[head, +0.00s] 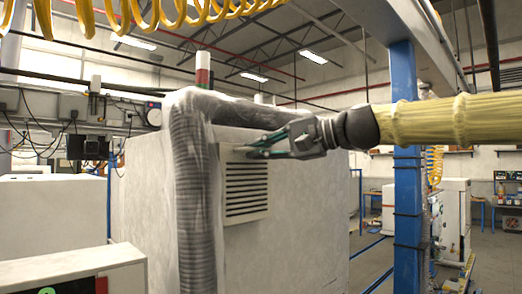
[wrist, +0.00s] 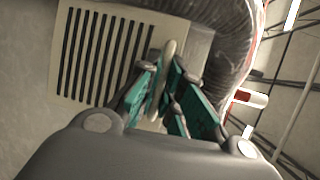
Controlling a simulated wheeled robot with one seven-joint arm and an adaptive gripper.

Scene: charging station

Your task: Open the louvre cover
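The louvre cover (wrist: 70,50) is a cream panel with dark slats. In the head view, the louvre cover (head: 261,214) is on the face of the pale cabinet, below my gripper, and appears closed. A pale bar-shaped handle (wrist: 170,46) stands at the cover's side in the wrist view. My gripper (wrist: 160,80) has teal finger pads close on both sides of this handle and looks shut on it. In the head view, my gripper (head: 252,151) reaches in from the right at the cover's upper edge; the handle is too small to make out there.
A thick grey wrapped hose (head: 193,190) bends over the cabinet's (head: 300,225) top and down its front, close to my gripper and the cover. A blue post (head: 407,200) stands to the right. A red-and-white beacon (head: 202,68) rises behind the hose.

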